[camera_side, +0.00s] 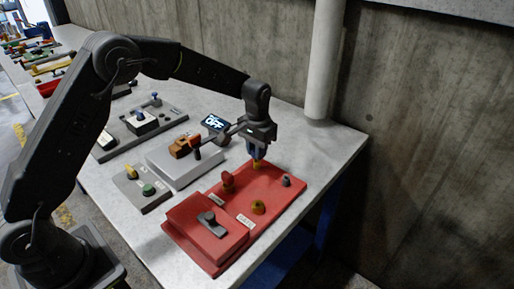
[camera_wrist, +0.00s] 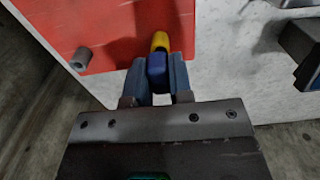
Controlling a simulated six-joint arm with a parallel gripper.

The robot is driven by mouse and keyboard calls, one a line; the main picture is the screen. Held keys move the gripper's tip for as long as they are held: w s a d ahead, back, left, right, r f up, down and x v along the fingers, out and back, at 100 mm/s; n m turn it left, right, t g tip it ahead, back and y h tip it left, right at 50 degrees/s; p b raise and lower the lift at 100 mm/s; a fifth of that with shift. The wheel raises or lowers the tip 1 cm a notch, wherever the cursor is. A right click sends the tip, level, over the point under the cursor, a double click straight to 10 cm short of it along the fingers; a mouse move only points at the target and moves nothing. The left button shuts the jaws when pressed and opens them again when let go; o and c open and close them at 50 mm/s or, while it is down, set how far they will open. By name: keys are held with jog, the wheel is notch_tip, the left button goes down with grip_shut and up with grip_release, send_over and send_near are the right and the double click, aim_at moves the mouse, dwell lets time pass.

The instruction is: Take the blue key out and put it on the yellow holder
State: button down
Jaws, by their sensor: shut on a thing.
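My gripper (camera_side: 258,156) points down over the far edge of the red panel (camera_side: 280,190). In the wrist view its two blue-grey fingers (camera_wrist: 156,80) are closed on the blue key (camera_wrist: 157,74), which shows as a dark blue block between them. The yellow holder (camera_wrist: 160,41) is directly beyond the key in the wrist view. In the side view the yellow holder (camera_side: 257,165) shows just under the fingertips. The key and holder look lined up and very close; I cannot tell whether they touch. The fingers mostly hide the key in the side view.
A grey box (camera_side: 187,162) and a display reading OFF (camera_side: 215,122) stand left of my gripper.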

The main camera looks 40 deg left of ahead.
jog(key=shift+f, duration=0.75)
dwell(0.8)
jog(key=c, duration=0.9)
grip_release()
jog(key=shift+c, duration=0.2)
jog(key=shift+c, duration=0.4)
jog(key=shift+r, duration=3.5)
